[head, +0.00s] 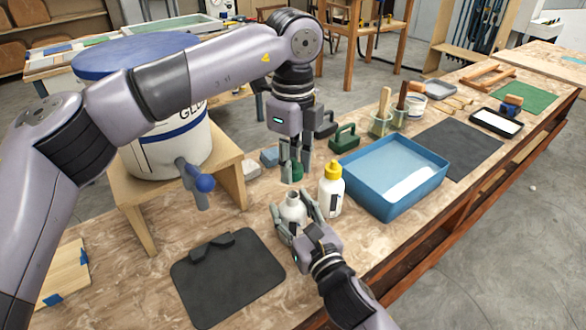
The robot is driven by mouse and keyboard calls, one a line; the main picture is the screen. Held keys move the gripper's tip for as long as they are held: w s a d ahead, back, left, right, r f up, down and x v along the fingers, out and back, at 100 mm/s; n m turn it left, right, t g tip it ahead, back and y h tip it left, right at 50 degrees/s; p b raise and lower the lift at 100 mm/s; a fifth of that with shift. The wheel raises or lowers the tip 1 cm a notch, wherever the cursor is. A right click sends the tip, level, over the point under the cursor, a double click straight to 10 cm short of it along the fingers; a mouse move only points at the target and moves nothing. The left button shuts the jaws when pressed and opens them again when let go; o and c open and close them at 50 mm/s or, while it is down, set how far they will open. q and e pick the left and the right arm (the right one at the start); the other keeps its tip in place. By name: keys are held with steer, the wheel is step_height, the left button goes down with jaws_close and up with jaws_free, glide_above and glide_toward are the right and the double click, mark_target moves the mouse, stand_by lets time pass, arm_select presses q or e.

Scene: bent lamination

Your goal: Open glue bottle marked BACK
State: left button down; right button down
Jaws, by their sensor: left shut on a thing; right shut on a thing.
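A white glue bottle (293,203) with a bare, uncapped neck stands near the front of the bench. My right gripper (290,212) is shut around its body. My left gripper (293,178) points down just above and behind that bottle, shut on a green cap (297,172), which is apart from the neck. A second white bottle with a yellow cap (330,188) stands upright just right of the held one. The held bottle's marking is hidden by the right gripper, so I cannot read BACK.
A blue tray (425,180) stands right of the bottles. A dark mat (228,290) lies at front left. A large glue drum (160,148) with a tap (197,185) sits on a wooden stand at left. Brush pots (380,124) and a green-handled block (344,138) are behind.

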steer(key=c, duration=0.7)
jaws_free()
